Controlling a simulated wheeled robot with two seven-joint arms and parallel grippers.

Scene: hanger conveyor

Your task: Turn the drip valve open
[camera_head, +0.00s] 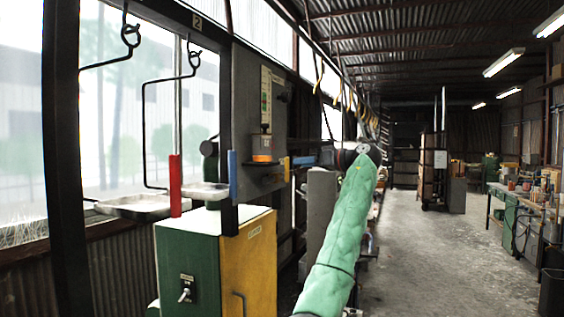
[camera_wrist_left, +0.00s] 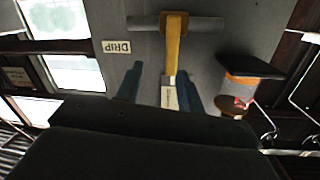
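The drip valve in the left wrist view has a yellow lever (camera_wrist_left: 173,45) on a grey cross pipe (camera_wrist_left: 200,23), beside a "DRIP" label (camera_wrist_left: 116,46) on a grey panel. In the head view the left gripper (camera_head: 304,161) is at the panel, beside the small yellow lever (camera_head: 287,168). My right gripper is not in view.
A cylinder with an orange band (camera_wrist_left: 240,85) stands close right of the lever in the wrist view. In the head view, a green and yellow cabinet (camera_head: 250,265) stands below the panel (camera_head: 245,105). Wire hangers (camera_head: 147,100) hang at left. The floor (camera_head: 430,260) at right is clear.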

